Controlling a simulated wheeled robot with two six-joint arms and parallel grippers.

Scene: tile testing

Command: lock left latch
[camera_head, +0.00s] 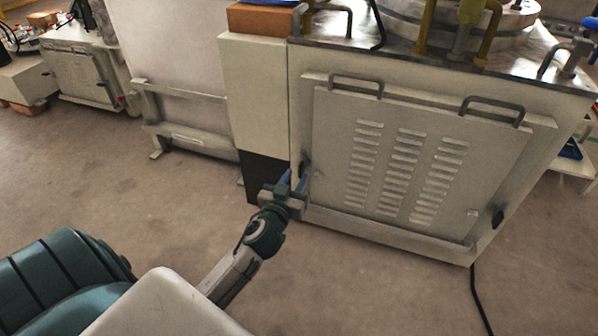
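A large cream machine cabinet has a louvred front panel (405,165) with two grey handles along its top edge. The left latch lies at the panel's lower left edge, where my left gripper covers most of it; a small dark part (305,170) shows there. My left gripper (294,181) is at that spot, with its blue fingers pointing up toward the panel edge. I cannot tell whether the fingers are open or shut, or whether they touch the latch. The right latch (497,218) is a small black piece at the panel's lower right. My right gripper is not in view.
A cream column with a black lower part (262,175) stands directly left of the cabinet, close to my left gripper. A black cable (480,300) runs down to the floor at the lower right. The floor (370,285) in front is clear.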

